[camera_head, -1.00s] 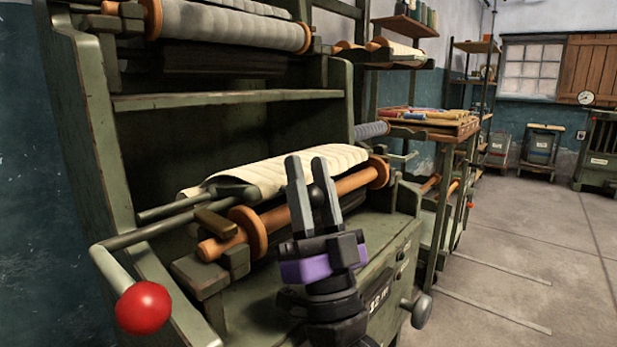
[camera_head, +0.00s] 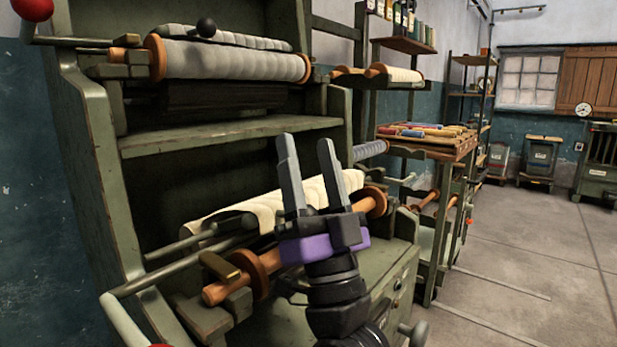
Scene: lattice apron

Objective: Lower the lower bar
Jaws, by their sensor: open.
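The lower bar (camera_head: 182,267) is a grey-green rod at the lower left of the green machine. It runs beside a cream cloth roll (camera_head: 275,207) on an orange-ended roller (camera_head: 217,293). A pale lever arm (camera_head: 122,320) bends down from its left end to a red ball, of which only a sliver shows at the bottom edge. My gripper (camera_head: 306,142) points up, its two grey fingers apart and empty in front of the roll's right half. It hides part of the roll and whatever lies behind it. I cannot tell whether it touches anything.
Another red ball (camera_head: 33,8) is at the top left. A rack with a tray of colored rolls (camera_head: 428,135) stands right. The floor (camera_head: 530,255) at right is clear.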

